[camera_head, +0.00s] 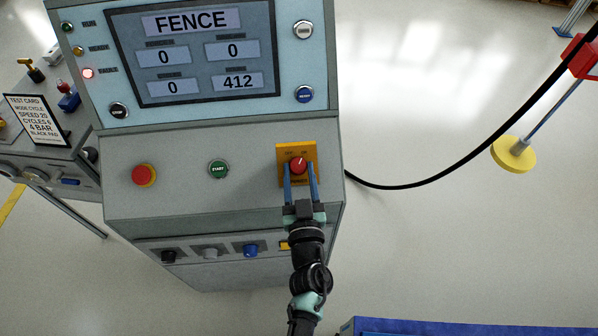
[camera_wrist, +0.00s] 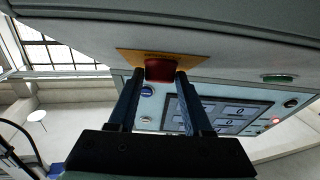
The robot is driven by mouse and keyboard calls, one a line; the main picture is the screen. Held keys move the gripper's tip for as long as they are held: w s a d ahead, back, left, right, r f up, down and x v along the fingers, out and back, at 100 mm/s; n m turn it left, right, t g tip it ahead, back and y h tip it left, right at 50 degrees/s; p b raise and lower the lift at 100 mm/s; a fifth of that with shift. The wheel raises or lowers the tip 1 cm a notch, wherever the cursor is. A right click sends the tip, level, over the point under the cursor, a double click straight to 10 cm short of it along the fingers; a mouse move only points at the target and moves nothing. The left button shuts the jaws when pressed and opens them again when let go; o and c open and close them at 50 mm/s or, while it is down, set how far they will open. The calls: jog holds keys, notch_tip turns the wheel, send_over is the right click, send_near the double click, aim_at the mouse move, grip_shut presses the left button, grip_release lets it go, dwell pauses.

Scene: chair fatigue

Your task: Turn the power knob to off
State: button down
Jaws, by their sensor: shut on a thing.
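The red power knob (camera_head: 298,166) sits on a yellow plate (camera_head: 282,151) at the right of the console's sloped panel. My gripper (camera_head: 300,171) reaches up from below, its two blue fingers shut on the knob, one on each side. In the wrist view the red knob (camera_wrist: 160,70) is between the fingertips (camera_wrist: 161,74), in front of the yellow plate (camera_wrist: 128,56). The small lettering on the plate is too small to read for certain, and the knob's pointer is hard to make out.
A red mushroom button (camera_head: 143,174) and a green start button (camera_head: 218,169) are left of the knob. The screen (camera_head: 195,95) above reads FENCE. A red fault lamp (camera_head: 88,73) is lit. A black cable (camera_head: 420,184) hangs at the right.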

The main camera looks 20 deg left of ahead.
jog(key=shift+r+n+y+p, duration=0.1)
jog(key=shift+n+y+p, duration=0.2)
jog(key=shift+p, duration=0.15)
jog(key=shift+w+d+r+n+g+y+p, duration=0.1)
jog(key=shift+n+g+y+p, duration=0.35)
jog(key=shift+n+p, duration=0.2)
jog(key=shift+w+d+r+n+g+y+p, duration=0.1)
jog(key=shift+n+g+y+p, duration=0.3)
jog(key=shift+n+p, duration=0.2)
jog(key=n, duration=0.1)
jog(key=n+g+y, duration=0.1)
jog(key=n+g+y+p, duration=0.1)
jog(key=shift+w+d+f+n, duration=0.15)
jog(key=shift+d+f+n, duration=0.05)
jog(key=shift+d+n, duration=0.05)
jog(key=n+g, duration=0.1)
jog(key=n, duration=0.1)
jog(key=n+g+y+b, duration=0.1)
jog(key=g, duration=0.1)
jog(key=n+g+y, duration=0.1)
jog(key=n+g, duration=0.1)
jog(key=shift+w+d+f+n+b, duration=0.1)
jog(key=shift+w+d+n+b, duration=0.05)
jog(key=shift+w+n+b, duration=0.15)
jog(key=shift+n+g+b, duration=0.9)
jog(key=shift+n+g, duration=0.6)
jog(key=shift+g, duration=0.05)
jog(key=shift+r+g, duration=0.2)
jog(key=shift+g, duration=0.1)
